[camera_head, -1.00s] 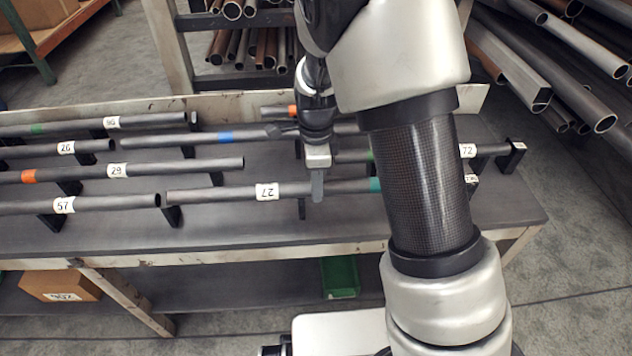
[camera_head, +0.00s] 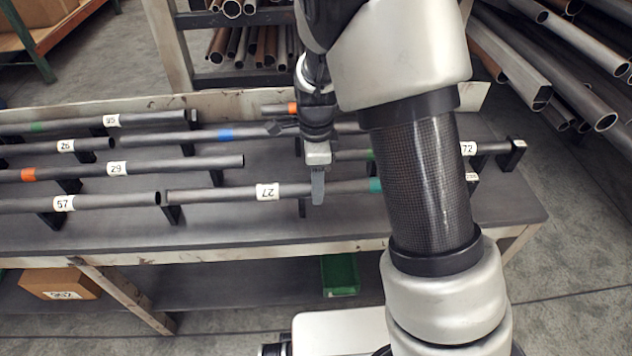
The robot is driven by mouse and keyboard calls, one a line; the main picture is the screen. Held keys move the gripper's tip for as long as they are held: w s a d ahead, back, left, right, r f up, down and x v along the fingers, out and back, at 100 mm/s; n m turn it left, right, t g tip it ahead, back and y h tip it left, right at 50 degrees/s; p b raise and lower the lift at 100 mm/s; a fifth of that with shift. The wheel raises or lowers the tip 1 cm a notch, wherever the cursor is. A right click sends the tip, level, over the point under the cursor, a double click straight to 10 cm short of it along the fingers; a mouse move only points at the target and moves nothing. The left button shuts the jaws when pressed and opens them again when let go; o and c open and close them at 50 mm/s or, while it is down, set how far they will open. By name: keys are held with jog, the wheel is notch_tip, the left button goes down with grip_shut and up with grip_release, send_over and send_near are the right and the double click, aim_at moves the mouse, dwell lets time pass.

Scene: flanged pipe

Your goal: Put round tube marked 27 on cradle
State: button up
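The round tube marked 27 (camera_head: 235,193) is a grey tube in the front row on the bench. Its white label reads upside down, and it has a teal band near its right part. It lies level on black supports (camera_head: 172,215), and my arm hides its right end. My gripper (camera_head: 317,190) points down over the tube, right of the label. One finger shows in front of the tube; the other finger is not visible, so I cannot tell whether it is open or shut on the tube. I cannot tell which support is the cradle meant.
Other tubes lie close by: the tube marked 57 (camera_head: 110,202) end to end on the left, the tube marked 29 (camera_head: 190,164) behind it, and the tube marked 72 (camera_head: 490,149) at right. The bench top (camera_head: 240,232) is clear in front.

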notch_tip(320, 180, up, 17)
jog(key=p, duration=0.3)
jog(key=shift+f, duration=0.2)
